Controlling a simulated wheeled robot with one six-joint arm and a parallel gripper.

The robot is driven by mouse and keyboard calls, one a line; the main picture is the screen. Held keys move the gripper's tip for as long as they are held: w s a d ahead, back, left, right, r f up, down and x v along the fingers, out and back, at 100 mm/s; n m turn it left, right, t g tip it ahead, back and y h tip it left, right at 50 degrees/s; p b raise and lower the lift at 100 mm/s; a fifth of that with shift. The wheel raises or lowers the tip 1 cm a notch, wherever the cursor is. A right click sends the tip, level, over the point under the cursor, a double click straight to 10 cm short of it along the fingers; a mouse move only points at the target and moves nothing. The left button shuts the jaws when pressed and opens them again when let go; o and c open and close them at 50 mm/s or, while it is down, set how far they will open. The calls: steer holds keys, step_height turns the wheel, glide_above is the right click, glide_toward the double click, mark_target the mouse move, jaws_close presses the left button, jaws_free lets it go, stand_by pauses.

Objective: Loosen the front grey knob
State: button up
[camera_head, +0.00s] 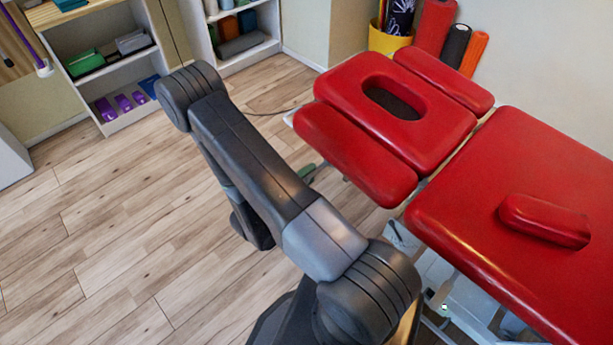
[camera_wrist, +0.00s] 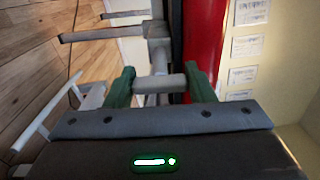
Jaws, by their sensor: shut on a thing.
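The red treatment table shows in the head view, with its headrest (camera_head: 425,105) at the far end. In the wrist view my gripper (camera_wrist: 158,78) has its two green fingers on either side of a short grey cylindrical knob (camera_wrist: 160,84), and they are shut on it. The knob is on a grey metal fitting (camera_wrist: 157,40) beside the table's red edge (camera_wrist: 203,40). I cannot tell from these views whether it is the front one. In the head view a green part of my gripper shows beside the near red armrest pad (camera_head: 355,155); the knob is hidden there.
Grey bars (camera_wrist: 90,35) stick out from the fitting. A light frame bar (camera_wrist: 55,115) of the table lies to the left in the wrist view. A red bolster (camera_head: 545,220) lies on the table. Shelves (camera_head: 115,70) stand at the back left; the wooden floor (camera_head: 120,220) is clear.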

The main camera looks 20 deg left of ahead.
steer(key=o, duration=1)
steer(key=shift+s, duration=0.15)
steer(key=v, duration=1.3)
steer(key=shift+s+a, duration=0.1)
steer(key=shift+s, duration=0.15)
steer(key=shift+w, duration=0.1)
steer(key=shift+x, duration=6.8)
